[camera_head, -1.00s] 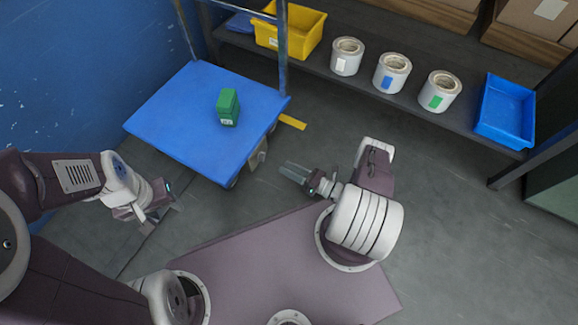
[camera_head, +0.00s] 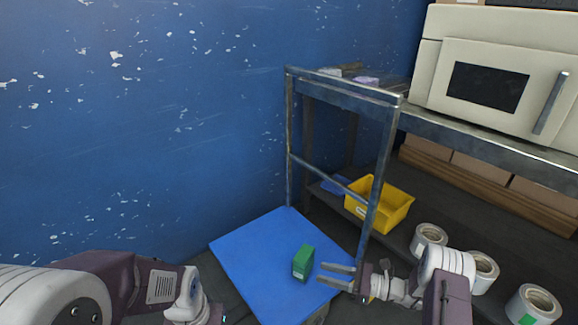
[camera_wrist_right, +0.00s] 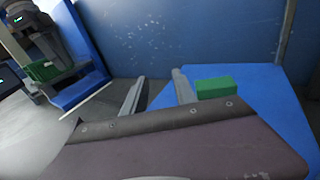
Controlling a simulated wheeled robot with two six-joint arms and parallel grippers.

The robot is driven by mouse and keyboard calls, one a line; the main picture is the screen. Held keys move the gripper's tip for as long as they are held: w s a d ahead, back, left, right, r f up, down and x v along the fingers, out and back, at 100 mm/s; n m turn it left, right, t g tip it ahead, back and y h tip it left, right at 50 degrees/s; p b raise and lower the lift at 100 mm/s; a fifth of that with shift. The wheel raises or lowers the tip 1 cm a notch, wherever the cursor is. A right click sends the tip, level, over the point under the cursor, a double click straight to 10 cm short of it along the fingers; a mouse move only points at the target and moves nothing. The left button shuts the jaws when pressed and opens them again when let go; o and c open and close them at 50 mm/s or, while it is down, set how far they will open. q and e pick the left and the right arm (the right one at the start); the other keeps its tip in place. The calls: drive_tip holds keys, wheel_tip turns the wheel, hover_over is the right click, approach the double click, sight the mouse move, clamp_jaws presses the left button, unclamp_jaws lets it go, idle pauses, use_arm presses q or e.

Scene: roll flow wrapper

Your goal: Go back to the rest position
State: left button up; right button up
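My right gripper (camera_head: 338,276) is open and empty, pointing left over the right part of the blue platform in the head view. In the right wrist view its two fingers (camera_wrist_right: 157,88) are apart with nothing between them. A green box (camera_head: 303,263) stands on the platform to the left of the fingertips. It also shows in the right wrist view (camera_wrist_right: 215,88), just right of the right finger. My left arm comes in at the bottom left of the head view; its fingers are cut off by the frame's lower edge, so their state does not show.
The box stands on a blue platform cart (camera_head: 255,262) with a metal handle frame (camera_head: 378,180). Behind it, a shelf holds a yellow bin (camera_head: 385,211) and white rolls (camera_head: 430,238). A microwave-like white machine (camera_head: 500,80) stands above. A blue wall (camera_head: 150,120) rises at left.

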drive_tip(key=s+a+r+n+g+h+p, duration=0.1)
drive_tip(key=s+a+r+n+g+p, duration=0.2)
drive_tip(key=r, duration=0.4)
drive_tip(key=s+a+r+n+g+h, duration=0.1)
drive_tip(key=s+a+r+n+g, duration=0.25)
drive_tip(key=r, duration=0.25)
drive_tip(key=s+r+n+g+h+p, duration=0.1)
drive_tip(key=s+r+n+h+p, duration=0.15)
drive_tip(key=s, duration=0.25)
drive_tip(key=s+r+n+g+h+p, duration=0.1)
drive_tip(key=s+r+n+h, duration=0.2)
drive_tip(key=s+n+h, duration=0.15)
drive_tip(key=s+d+f+n+t+h+p, duration=0.1)
drive_tip(key=s+d+f+n+t+h, duration=0.15)
drive_tip(key=s+d+n+h, duration=0.65)
use_arm(q)
wheel_tip(320, 180, up, 48)
drive_tip(key=p, duration=3.8)
use_arm(e)
drive_tip(key=w+d+r+y, duration=0.1)
drive_tip(key=w+r, duration=0.1)
drive_tip(key=r, duration=1.7)
drive_tip(key=w+d+r+t, duration=0.1)
drive_tip(key=w+d+r, duration=0.1)
drive_tip(key=r, duration=1.6)
drive_tip(key=shift+w+r+y, duration=0.25)
drive_tip(key=shift+r+y, duration=0.1)
drive_tip(key=shift+y, duration=0.05)
